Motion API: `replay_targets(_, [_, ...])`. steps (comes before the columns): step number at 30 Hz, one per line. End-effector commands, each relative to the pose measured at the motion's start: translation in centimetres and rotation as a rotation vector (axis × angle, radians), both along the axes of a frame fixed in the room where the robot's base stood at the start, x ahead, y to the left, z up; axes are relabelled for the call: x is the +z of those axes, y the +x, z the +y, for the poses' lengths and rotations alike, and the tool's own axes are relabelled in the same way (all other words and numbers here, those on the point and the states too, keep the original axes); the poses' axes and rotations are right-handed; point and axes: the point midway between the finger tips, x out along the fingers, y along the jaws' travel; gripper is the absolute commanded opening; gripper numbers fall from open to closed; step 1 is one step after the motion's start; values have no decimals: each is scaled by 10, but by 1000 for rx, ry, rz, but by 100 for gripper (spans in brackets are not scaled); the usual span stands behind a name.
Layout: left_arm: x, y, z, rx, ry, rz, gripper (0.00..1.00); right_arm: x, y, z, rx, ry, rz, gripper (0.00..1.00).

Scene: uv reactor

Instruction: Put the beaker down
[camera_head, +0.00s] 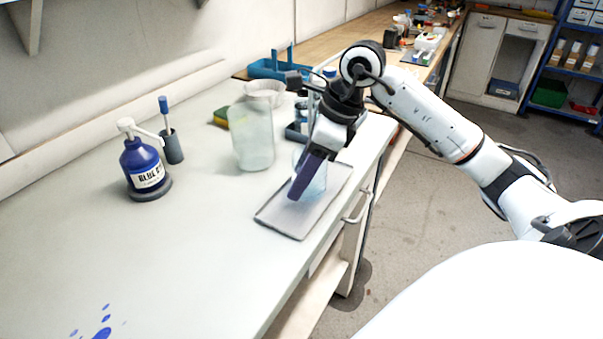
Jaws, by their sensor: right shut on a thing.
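My right gripper (310,175) reaches in from the right and points down over a grey flat mat (290,222) near the bench's right edge. It is shut on a clear beaker (318,185), which is partly hidden behind the purple-grey fingers. The beaker is at or just above the mat; I cannot tell whether its base touches. My left gripper is not in view.
A large clear jar (253,138) stands close to the left of the gripper. A blue pump bottle (143,163) and a dark cup with a brush (172,146) stand further left. Blue spots (103,328) mark the front left. The middle front of the bench (180,260) is clear.

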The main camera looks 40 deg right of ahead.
Motion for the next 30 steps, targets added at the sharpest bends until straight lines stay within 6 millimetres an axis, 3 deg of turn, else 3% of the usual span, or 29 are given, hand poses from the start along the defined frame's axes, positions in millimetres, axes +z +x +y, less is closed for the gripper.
replay_targets(8, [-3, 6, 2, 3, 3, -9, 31, -4, 0, 0, 1, -2, 0, 26])
replay_targets(9, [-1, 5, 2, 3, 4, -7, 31, -2, 0, 0, 1, -2, 0, 56])
replay_targets(12, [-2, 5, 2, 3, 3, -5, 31, -2, 0, 0, 1, -2, 0, 68])
replay_targets(23, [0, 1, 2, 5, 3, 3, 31, 4, 0, 0, 1, 0, -2, 68])
replay_targets(30, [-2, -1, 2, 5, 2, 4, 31, 44, -13, -12, -2, -5, -5, 68])
